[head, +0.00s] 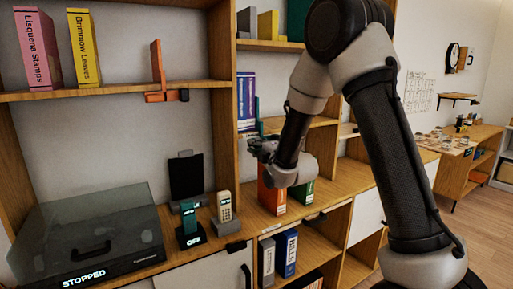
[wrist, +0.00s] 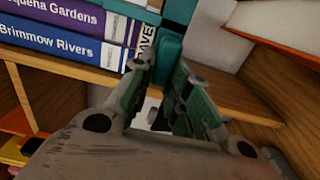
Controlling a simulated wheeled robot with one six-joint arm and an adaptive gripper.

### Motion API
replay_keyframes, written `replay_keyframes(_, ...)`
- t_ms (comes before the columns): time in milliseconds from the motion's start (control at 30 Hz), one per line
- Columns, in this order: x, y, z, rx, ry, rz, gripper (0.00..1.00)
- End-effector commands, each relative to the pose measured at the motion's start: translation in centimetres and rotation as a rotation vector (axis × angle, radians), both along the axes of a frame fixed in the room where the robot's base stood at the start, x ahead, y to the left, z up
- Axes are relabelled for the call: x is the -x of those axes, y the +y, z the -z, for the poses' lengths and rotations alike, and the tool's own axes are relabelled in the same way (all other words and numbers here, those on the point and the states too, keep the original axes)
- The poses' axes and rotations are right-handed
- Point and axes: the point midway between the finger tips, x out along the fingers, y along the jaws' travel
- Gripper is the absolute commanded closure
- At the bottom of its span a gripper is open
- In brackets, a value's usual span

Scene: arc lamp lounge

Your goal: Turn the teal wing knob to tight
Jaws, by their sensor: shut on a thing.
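The teal wing knob (wrist: 168,47) shows at the top middle of the wrist view, between the tips of my gripper (wrist: 164,68). The two fingers are shut on it, one on each side. The fingers hide part of the knob, and I cannot tell how far it is turned. In the head view my gripper (head: 262,148) reaches the shelf unit beside the purple books, and the knob is too small and covered to make out clearly there.
Purple books (head: 246,92) stand close by on the left. An orange book (head: 271,192) stands on the counter below my wrist. A phone (head: 225,208), a teal device (head: 189,218) and a record player reading STOPPED (head: 90,235) are further left. A wooden shelf board (wrist: 70,70) runs below the books.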

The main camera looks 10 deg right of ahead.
Motion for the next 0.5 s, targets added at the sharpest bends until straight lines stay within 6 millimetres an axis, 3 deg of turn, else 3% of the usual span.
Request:
replay_keyframes(167, 0.07, 0.01, 0.20, 0.002, 0.005, -0.001, 1.00)
replay_keyframes(200, 0.07, 0.01, 0.20, 0.002, 0.005, -0.001, 0.77)
replay_keyframes(300, 0.06, 0.01, 0.17, 0.001, 0.004, -0.001, 0.61)
replay_keyframes(500, 0.03, 0.00, 0.10, 0.000, 0.002, 0.000, 0.61)
